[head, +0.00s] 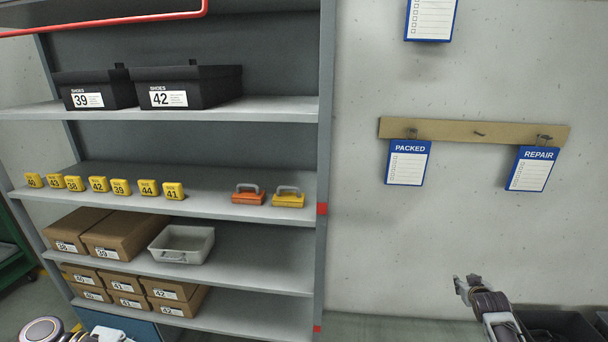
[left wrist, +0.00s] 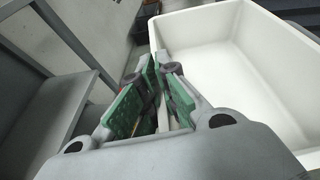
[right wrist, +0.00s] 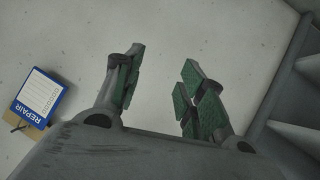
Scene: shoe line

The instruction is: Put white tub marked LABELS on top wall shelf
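A white tub (left wrist: 225,70) fills much of the left wrist view, with its open, empty inside showing. No LABELS marking is visible on it. My left gripper (left wrist: 158,82) is at the tub's near left rim, its green-padded fingers close together with a strip of the white wall between them. In the head view neither that gripper nor this tub can be made out. My right gripper (head: 466,288) is in front of the wall at the lower right. The right wrist view shows its fingers (right wrist: 155,90) apart and empty.
The grey rack (head: 326,150) holds black shoe boxes (head: 205,88), yellow number blocks (head: 120,187), orange and yellow cases (head: 288,198), cardboard boxes (head: 125,236) and a pale bin (head: 181,246). Free room shows right of the black boxes. PACKED (head: 407,165) and REPAIR (head: 532,170) cards hang on the wall.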

